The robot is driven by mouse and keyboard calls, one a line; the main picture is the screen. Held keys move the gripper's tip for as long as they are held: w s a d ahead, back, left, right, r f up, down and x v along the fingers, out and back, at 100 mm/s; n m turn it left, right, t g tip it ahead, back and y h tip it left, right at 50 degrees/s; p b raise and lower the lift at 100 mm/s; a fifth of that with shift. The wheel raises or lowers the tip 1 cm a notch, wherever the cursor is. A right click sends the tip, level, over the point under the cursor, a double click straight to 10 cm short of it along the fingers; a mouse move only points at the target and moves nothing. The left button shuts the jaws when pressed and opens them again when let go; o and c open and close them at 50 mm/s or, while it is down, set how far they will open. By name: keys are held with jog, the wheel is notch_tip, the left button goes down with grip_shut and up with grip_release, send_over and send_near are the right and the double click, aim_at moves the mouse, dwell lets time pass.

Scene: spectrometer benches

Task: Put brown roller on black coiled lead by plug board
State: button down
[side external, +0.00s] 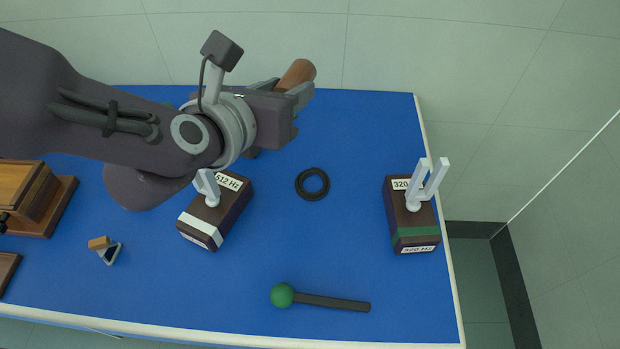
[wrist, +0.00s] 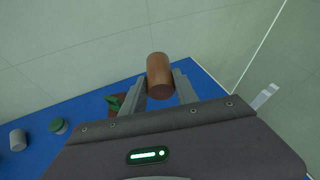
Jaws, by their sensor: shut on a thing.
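The brown roller (side external: 298,72) is a plain cylinder held between the fingers of my gripper (side external: 286,87). It is raised near the back edge of the blue table, and its end sticks out past the fingertips. In the wrist view the roller (wrist: 160,75) sits between the two grey fingers. The black coiled lead (side external: 312,184) lies as a flat ring on the blue table, apart from my gripper and nearer the front. I cannot make out a plug board for sure; my arm covers part of the table.
A 512 Hz fork box (side external: 202,229) stands left of the coil and a 320 Hz fork box (side external: 410,218) right of it. A green-headed mallet (side external: 283,295) lies in front. A wooden box (side external: 42,196) and small triangular item (side external: 108,250) are left. Table around the coil is clear.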

aim_at(305, 192)
jog(key=shift+m+h, duration=0.4)
jog(key=shift+h, duration=0.2)
jog(key=f, duration=0.7)
jog(key=d+f, duration=0.1)
jog(key=f, duration=0.5)
jog(key=d+f, duration=0.1)
jog(key=f, duration=0.6)
jog(key=shift+s+d+f, duration=0.2)
jog(key=shift+s+f, duration=0.15)
jog(key=shift+s, duration=0.05)
jog(key=shift+f, duration=0.1)
jog(key=c, duration=0.9)
grip_release()
jog(key=shift+c, duration=0.2)
jog(key=v, duration=1.2)
jog(key=shift+r, duration=0.35)
jog(key=shift+w, duration=0.1)
